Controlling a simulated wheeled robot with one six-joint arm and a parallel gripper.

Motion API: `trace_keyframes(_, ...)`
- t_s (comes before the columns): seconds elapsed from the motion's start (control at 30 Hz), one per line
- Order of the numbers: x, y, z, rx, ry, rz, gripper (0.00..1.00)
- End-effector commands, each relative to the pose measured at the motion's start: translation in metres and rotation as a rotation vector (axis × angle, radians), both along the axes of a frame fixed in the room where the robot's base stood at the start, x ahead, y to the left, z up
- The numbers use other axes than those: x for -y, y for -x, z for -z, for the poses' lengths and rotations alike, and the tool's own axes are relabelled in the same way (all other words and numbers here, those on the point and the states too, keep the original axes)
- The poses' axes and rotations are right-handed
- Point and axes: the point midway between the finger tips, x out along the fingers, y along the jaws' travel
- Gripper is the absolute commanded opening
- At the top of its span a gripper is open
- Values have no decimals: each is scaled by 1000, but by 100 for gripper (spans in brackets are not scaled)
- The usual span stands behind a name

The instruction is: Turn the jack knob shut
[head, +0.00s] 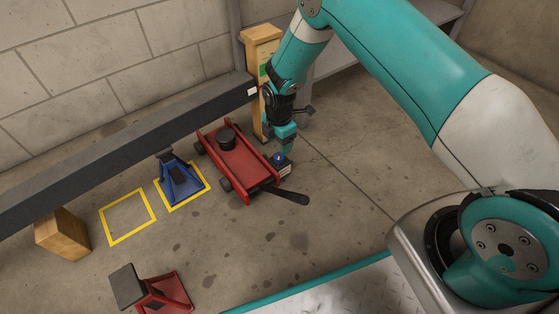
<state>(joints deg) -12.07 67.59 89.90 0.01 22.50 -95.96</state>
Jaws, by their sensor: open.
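A red floor jack (245,163) with a round black saddle (226,138) stands on the concrete floor beside the dark tube. Its short black handle (291,197) sticks out toward the lower right. My gripper (284,168) points down at the jack's right end, just above the base of the handle. Its jaws are open, though their gap is too small to make out. I cannot make out the knob; it may be hidden behind my gripper. I cannot tell whether my gripper touches the jack.
The long dark chassis tube (120,151) runs behind the jack. A wooden post (261,50) and a wooden block (62,235) stand along it. A blue stand (179,181) sits in a yellow square; another yellow square (104,226) is empty. A red stand (165,292) is in front.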

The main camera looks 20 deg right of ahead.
Motion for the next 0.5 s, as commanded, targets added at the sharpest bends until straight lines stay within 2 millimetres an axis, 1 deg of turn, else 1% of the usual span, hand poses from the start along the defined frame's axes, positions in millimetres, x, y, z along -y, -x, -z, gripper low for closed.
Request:
trace_keyframes(0.03, 0, 1, 19, -2, 1, 0, 63)
trace_keyframes(0.2, 0, 0, 47, 0, 0, 0, 63)
trace_keyframes(0.33, 0, 0, 58, 0, 0, 0, 63)
trace_keyframes(0.5, 0, 0, 63, 1, 0, 0, 63)
